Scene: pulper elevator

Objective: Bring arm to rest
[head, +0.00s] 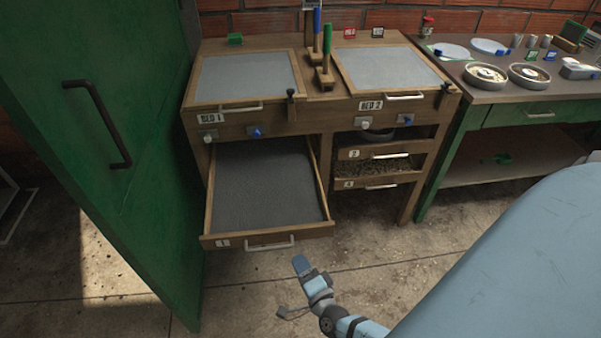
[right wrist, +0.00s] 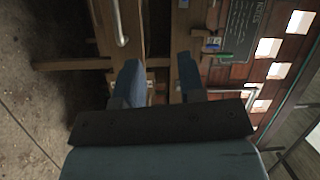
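My right gripper (head: 292,287) shows low in the middle of the head view, in front of the pulled-out drawer 1 (head: 322,190) and below its pale handle (head: 270,246). Its two fingers stand apart with nothing between them. In the right wrist view the fingers of the right gripper (right wrist: 158,68) are also spread and empty, with a wooden front and a pale handle (right wrist: 121,24) beyond them at the upper left. The gripper looks clear of the drawer and touches nothing that I can see. My left gripper is in neither view.
The wooden bench (head: 318,97) has grey-topped beds 1 and 2. Drawer 1 juts out, with a dark grey surface inside. A green door (head: 95,130) stands at the left. A side table (head: 510,95) with dishes and scales is at the right. Bare floor (head: 240,290) lies in front.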

